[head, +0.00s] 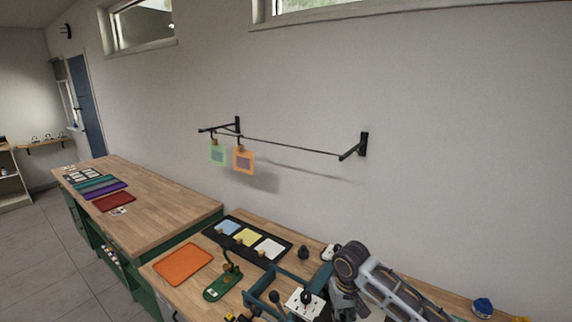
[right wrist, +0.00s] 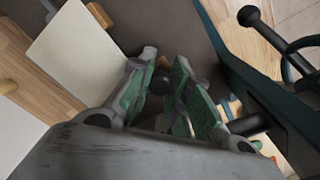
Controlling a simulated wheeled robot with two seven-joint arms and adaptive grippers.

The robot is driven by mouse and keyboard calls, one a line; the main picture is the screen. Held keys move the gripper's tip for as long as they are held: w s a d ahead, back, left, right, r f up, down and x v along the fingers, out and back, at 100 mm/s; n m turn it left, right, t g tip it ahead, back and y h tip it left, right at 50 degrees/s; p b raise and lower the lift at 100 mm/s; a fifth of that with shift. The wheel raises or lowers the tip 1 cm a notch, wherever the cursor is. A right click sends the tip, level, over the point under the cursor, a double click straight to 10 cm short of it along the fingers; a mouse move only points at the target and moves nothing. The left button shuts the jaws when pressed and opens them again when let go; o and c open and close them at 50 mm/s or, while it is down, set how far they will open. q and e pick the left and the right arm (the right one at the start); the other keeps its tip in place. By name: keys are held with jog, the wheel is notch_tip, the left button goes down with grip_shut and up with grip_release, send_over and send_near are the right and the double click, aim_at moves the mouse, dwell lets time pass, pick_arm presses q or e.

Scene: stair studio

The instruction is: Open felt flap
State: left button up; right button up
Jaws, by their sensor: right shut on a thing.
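My right gripper (right wrist: 165,78) is at the middle of the right wrist view, with green pads on its fingers. It is shut on a small dark knob-like thing (right wrist: 163,86), mostly hidden between the pads, so I cannot tell what it belongs to. An orange felt sheet (head: 183,264) lies flat on the near bench, left of a black tray (head: 226,239), with no fold that I can make out. The tray holds blue, yellow and white squares; the white one (head: 269,249) shows pale in the wrist view (right wrist: 75,50). My left gripper is not in view.
A teal frame (head: 274,281) stands close to my right arm; its bar and black ball lever (right wrist: 248,16) show beside the gripper. Two framed squares (head: 244,160) hang from a wall rail. A farther bench (head: 150,210) holds coloured sheets.

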jog(key=shift+r, duration=0.1)
jog(key=shift+w+d+r, duration=0.1)
jog(key=shift+w+r, duration=0.05)
jog(key=shift+r, duration=0.3)
jog(key=shift+w+d+r, duration=0.1)
jog(key=shift+w+r, duration=0.05)
jog(key=shift+r, duration=0.4)
jog(key=shift+w+d+r, duration=0.25)
jog(key=shift+w+r, duration=0.1)
jog(key=shift+r, duration=0.5)
